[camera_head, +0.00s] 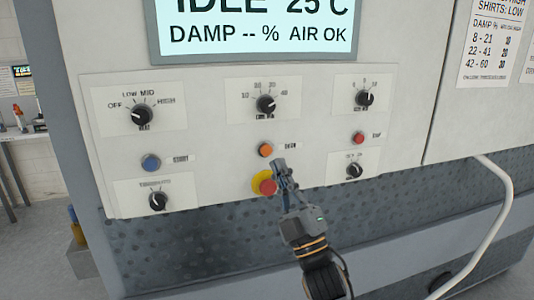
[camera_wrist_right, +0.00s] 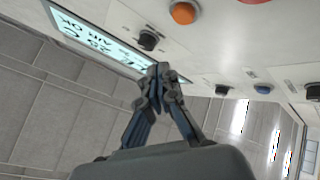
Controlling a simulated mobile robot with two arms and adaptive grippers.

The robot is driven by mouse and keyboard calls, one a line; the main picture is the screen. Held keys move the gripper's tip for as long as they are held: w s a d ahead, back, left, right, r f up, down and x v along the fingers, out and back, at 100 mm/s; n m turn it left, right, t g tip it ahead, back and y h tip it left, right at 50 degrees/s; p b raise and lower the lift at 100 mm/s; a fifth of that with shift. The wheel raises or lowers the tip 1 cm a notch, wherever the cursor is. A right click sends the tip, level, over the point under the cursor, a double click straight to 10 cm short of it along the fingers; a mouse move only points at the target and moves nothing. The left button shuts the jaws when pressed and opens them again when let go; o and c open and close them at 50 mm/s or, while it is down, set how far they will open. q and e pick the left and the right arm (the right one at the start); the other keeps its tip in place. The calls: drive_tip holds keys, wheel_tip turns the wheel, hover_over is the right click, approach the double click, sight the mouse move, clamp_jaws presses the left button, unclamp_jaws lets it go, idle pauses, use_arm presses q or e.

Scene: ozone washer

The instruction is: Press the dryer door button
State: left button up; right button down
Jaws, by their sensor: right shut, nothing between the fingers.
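The orange button (camera_head: 265,150) sits mid-panel on the dryer front, with a small label to its right that seems to read "DOOR". It also shows at the top of the right wrist view (camera_wrist_right: 183,12). My right gripper (camera_head: 280,163) is shut and empty. In the head view its fingertips appear just below and right of the orange button, over the right edge of the red mushroom button (camera_head: 267,186) on its yellow base. In the wrist view the closed fingertips (camera_wrist_right: 153,76) appear clear of the orange button. My left gripper is not in view.
A blue button (camera_head: 151,162), a red button (camera_head: 358,138) and several black knobs, such as the upper middle one (camera_head: 265,104), share the panel (camera_head: 210,145). The display (camera_head: 258,48) above reads IDLE. A pale hose (camera_head: 503,190) curves down at the right.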

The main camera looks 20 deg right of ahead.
drive_tip(key=shift+w+a+b, duration=0.1)
drive_tip(key=shift+w+b, duration=0.45)
drive_tip(key=shift+w, duration=1.95)
drive_tip(key=shift+w, duration=0.1)
drive_tip(key=shift+w, duration=0.35)
drive_tip(key=shift+w+b, duration=0.4)
drive_tip(key=shift+w, duration=0.05)
drive_tip(key=shift+s, duration=0.9)
drive_tip(key=shift+s+p, duration=0.1)
drive_tip(key=shift+p, duration=0.2)
drive_tip(key=shift+s+p, duration=0.5)
drive_tip(key=shift+s, duration=1.9)
